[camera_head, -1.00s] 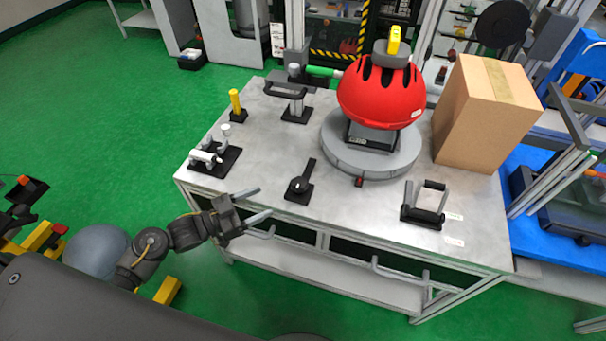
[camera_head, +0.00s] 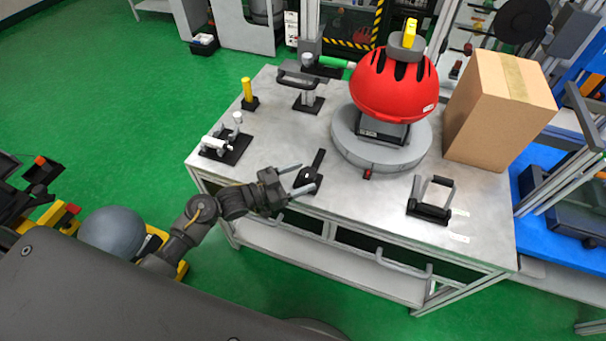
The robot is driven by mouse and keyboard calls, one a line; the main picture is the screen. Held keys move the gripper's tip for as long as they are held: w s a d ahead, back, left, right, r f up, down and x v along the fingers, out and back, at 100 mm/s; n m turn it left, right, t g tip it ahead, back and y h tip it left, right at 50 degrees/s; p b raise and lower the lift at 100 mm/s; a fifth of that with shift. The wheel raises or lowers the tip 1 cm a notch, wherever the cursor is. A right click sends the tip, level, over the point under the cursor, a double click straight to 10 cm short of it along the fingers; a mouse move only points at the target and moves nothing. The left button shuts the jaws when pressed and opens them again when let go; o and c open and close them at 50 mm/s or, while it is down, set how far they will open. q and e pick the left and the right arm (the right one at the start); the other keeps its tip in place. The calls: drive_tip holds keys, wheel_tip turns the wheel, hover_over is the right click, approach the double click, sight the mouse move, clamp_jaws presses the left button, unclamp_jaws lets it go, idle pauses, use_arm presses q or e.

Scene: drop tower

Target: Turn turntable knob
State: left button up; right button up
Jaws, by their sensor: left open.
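A black knob with a long handle (camera_head: 318,160) stands on a small black plate near the front edge of the metal table (camera_head: 365,215). The grey round turntable (camera_head: 348,143) is behind it to the right, with a small red part (camera_head: 367,174) at its front. A red helmet (camera_head: 385,85) sits on a black mount on the turntable. My left gripper (camera_head: 305,177) is open, its two fingers pointing right at the knob's left side. One finger is farther back, the other nearer the table edge. Whether they touch the knob is unclear. My right gripper is out of view.
A cardboard box (camera_head: 482,125) stands right of the turntable. A black-and-grey handle fixture (camera_head: 430,208) is at the front right. A black plate with white clamps (camera_head: 226,150), a yellow post (camera_head: 248,95) and a black-handled stand (camera_head: 306,100) are on the left.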

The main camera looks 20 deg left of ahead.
use_arm(q)
drive_tip(key=shift+w+d, duration=0.35)
drive_tip(key=shift+d, duration=0.05)
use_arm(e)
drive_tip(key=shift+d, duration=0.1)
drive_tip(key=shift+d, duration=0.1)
use_arm(q)
drive_tip(key=shift+c, duration=0.5)
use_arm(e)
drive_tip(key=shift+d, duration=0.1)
use_arm(q)
drive_tip(key=c, duration=0.9)
drive_tip(key=shift+w+m+g+h+b, duration=0.15)
drive_tip(key=shift+m+g+h+b, duration=0.25)
drive_tip(key=shift+m+g+b, duration=0.15)
drive_tip(key=o, duration=1)
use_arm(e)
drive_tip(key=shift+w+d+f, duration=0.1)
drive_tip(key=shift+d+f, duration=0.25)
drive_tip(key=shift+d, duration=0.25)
